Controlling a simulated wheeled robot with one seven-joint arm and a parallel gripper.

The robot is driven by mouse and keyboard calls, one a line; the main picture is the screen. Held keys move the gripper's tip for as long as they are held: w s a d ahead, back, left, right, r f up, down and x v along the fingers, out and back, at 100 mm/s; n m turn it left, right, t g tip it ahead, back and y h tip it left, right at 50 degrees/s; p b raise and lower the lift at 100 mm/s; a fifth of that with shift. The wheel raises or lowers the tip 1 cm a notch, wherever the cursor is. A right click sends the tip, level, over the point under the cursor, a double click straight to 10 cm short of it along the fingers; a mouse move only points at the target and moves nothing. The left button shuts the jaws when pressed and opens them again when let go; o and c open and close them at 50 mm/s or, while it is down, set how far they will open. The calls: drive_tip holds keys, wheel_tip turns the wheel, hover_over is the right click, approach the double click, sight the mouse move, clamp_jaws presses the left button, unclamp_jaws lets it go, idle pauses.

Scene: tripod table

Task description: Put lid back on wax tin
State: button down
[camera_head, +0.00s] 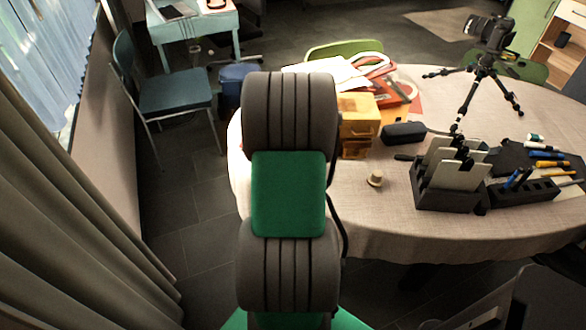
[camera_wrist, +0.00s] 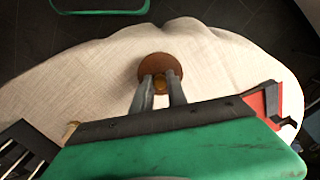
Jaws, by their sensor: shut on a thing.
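The disc (camera_wrist: 159,61) looks like the wax tin's lid, but the tin itself cannot be clearly told apart. Whether the disc touches the cloth or hangs above it cannot be told. In the head view my own arm hides the gripper and the disc.
The round table (camera_head: 340,215) has a pale cloth. A small beige object (camera_head: 375,180) stands near its front edge. A black rack (camera_head: 445,198), a dark case (camera_head: 403,133), amber boxes (camera_head: 357,118) and a camera tripod (camera_head: 487,75) stand around. The wrist view shows bare cloth around the disc.

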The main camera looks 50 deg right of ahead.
drive_tip(key=c, duration=1.2)
unclamp_jaws()
drive_tip(key=shift+c, duration=0.2)
drive_tip(key=shift+o, duration=0.4)
drive_tip(key=o, duration=0.4)
drive_tip(key=shift+r+p, duration=2.55)
drive_tip(key=shift+r, duration=0.95)
